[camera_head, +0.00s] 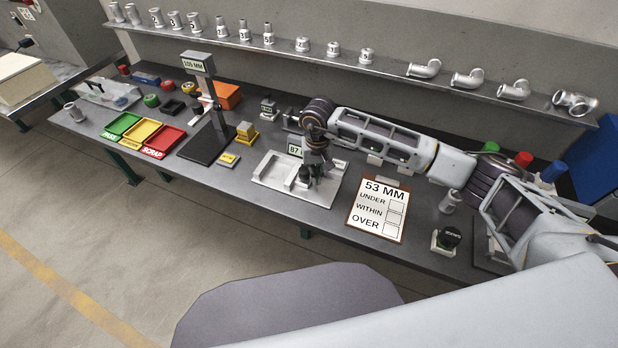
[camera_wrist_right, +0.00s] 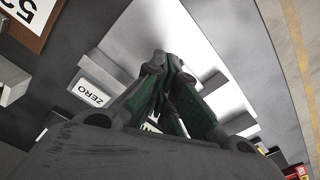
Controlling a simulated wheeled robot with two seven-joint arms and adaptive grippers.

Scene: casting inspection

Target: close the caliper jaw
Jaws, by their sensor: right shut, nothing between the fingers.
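The caliper (camera_head: 268,181) is a pale flat plate with raised light-grey blocks, lying near the front edge of the bench. Its small display (camera_head: 295,151) begins with 87; the rest is hidden behind my arm. My right gripper (camera_head: 313,182) points down over the right part of the caliper, and its fingers are shut and empty. In the right wrist view the shut fingertips (camera_wrist_right: 158,58) are over the pale caliper (camera_wrist_right: 190,30), with a raised block (camera_wrist_right: 213,86) beside them. I cannot tell whether they touch the jaw. My left gripper is not in view.
A clipboard (camera_head: 378,209) reading 53 MM lies to the right. A ZERO label (camera_wrist_right: 92,93) shows beside the fingers. A height stand (camera_head: 207,146) and green, yellow and red trays (camera_head: 163,142) are left. A shelf (camera_head: 300,51) of castings runs behind.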

